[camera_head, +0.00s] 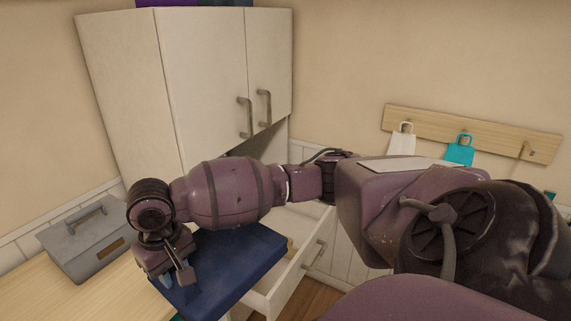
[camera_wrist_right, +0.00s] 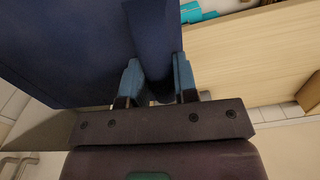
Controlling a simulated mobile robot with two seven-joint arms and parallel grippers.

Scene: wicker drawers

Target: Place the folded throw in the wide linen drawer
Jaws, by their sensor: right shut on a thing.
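The folded throw (camera_head: 228,268) is a dark blue, flat slab in the head view, between the wooden counter and an open white drawer (camera_head: 292,277). It overlaps part of the drawer's opening, and its height above the drawer is hard to tell. My right gripper (camera_head: 178,283) is shut on the throw's near left edge. In the right wrist view the blue fingers (camera_wrist_right: 158,84) pinch a fold of the throw (camera_wrist_right: 65,50). My arm hides part of the drawer's back. My left gripper is not in view.
A grey box with a handle (camera_head: 88,240) stands on the light wooden counter (camera_head: 75,298) at left. A tall white cabinet (camera_head: 205,80) with shut doors stands behind. A peg rail (camera_head: 470,132) with small bags is on the right wall. Teal items (camera_wrist_right: 200,12) show in the wrist view.

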